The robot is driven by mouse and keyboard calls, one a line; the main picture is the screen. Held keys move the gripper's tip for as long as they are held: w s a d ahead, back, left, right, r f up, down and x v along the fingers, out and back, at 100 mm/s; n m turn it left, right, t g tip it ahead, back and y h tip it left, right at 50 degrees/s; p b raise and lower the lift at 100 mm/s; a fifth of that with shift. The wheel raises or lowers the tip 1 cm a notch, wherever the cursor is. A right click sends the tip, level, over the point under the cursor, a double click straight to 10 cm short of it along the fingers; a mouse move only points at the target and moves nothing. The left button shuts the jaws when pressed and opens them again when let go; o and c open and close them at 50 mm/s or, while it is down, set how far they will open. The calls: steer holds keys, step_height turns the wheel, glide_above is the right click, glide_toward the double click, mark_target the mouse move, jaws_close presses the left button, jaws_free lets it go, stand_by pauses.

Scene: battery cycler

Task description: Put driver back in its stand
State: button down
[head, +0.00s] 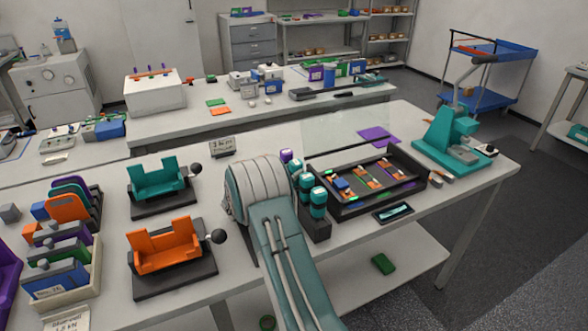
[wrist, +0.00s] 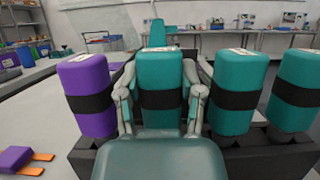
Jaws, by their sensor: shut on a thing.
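My gripper (wrist: 161,104) is shut on a teal driver (wrist: 161,70) with a black band, its fingers on either side of the handle. The held driver is upright, in line with a purple driver (wrist: 88,90) on its left and two more teal drivers (wrist: 238,88) on its right. Its top is about level with theirs. The dark driver stand (wrist: 88,158) runs below the row. My gripper hides the held driver's lower end, so I cannot tell whether it sits in the stand. In the head view the stand (head: 316,230) is right of my arm, which hides my gripper.
A black tray (head: 345,212) with orange and purple parts lies right of the stand. A teal press (head: 447,140) stands at the bench's right end. Teal (head: 158,180) and orange (head: 165,249) fixtures stand left of my arm. A small dark display (head: 393,213) lies in front of the tray.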

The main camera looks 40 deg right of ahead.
steer(key=shift+f, duration=0.1)
steer(key=shift+c, duration=0.8)
jaws_free()
step_height(320, 180, up, 10)
steer(key=shift+f, duration=0.1)
